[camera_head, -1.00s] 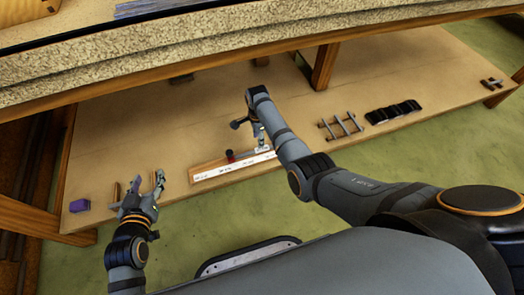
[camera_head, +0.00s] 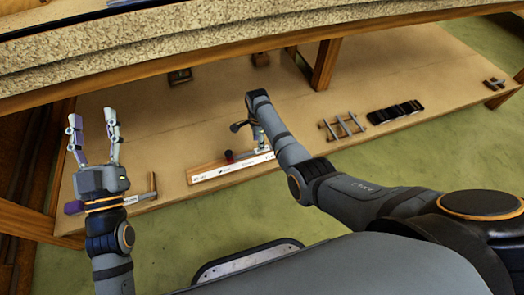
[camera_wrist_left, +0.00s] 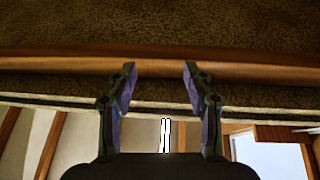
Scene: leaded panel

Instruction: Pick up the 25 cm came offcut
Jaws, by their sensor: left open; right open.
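I cannot make out for certain which piece is the 25 cm came offcut. A short grey strip with small lettering (camera_head: 138,198) lies on the lower board right beside my left wrist, partly hidden by it. My left gripper (camera_head: 93,114) is open and empty, fingers pointing up the picture, over the left part of the board. In the left wrist view its fingers (camera_wrist_left: 158,72) are apart, with a wooden rail beyond them and a thin bright strip (camera_wrist_left: 165,135) between them. My right gripper (camera_head: 263,146) is open by the white-scaled wooden fixture (camera_head: 205,169), partly hidden by its own arm.
The lower board (camera_head: 185,118) has bare room between my arms. A grey crossed-bar piece (camera_head: 342,126) and a black ribbed item (camera_head: 394,112) lie to the right. A purple block (camera_head: 74,207) is partly hidden by my left wrist. The upper bench edge (camera_head: 200,78) overhangs the back.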

